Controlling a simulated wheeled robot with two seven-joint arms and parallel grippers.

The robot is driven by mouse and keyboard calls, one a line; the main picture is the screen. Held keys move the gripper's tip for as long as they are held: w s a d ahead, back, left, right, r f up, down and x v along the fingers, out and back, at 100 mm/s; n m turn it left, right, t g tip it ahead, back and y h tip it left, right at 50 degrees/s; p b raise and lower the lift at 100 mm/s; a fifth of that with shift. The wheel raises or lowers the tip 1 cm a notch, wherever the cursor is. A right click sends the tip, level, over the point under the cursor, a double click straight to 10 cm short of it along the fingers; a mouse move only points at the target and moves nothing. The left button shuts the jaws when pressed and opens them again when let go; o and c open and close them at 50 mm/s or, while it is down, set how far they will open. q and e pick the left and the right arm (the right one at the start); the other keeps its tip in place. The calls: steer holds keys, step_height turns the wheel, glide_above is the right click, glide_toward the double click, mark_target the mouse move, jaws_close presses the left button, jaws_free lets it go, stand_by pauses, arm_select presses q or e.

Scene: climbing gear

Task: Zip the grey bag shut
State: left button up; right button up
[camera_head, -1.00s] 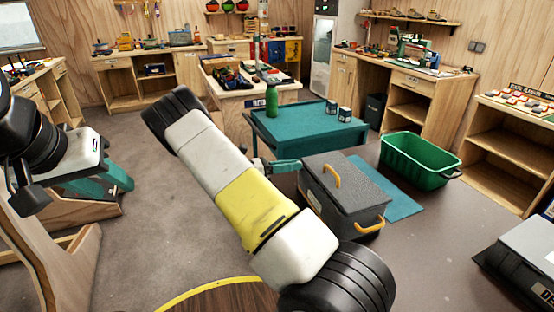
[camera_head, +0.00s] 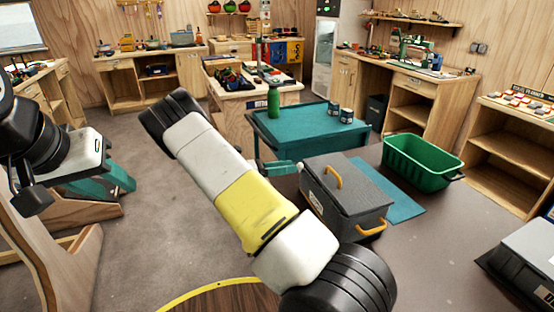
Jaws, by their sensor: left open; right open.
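My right arm crosses the middle of the view. A teal finger of my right gripper (camera_head: 281,168) shows beside the arm, just left of the grey thing's back left corner; the rest is hidden behind the arm. I cannot tell whether it touches the grey thing. My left gripper (camera_head: 112,180) is at the left, open and empty, far from the grey thing.
A teal table (camera_head: 300,134) with a green bottle (camera_head: 273,103) and two dark cups stands behind. A green tub (camera_head: 424,163) and a teal mat (camera_head: 402,205) lie right of the grey thing. A grey case (camera_head: 520,262) is at the right edge. The floor at left centre is clear.

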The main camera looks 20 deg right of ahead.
steer(key=a, duration=0.5)
steer(key=shift+w+a, duration=0.3)
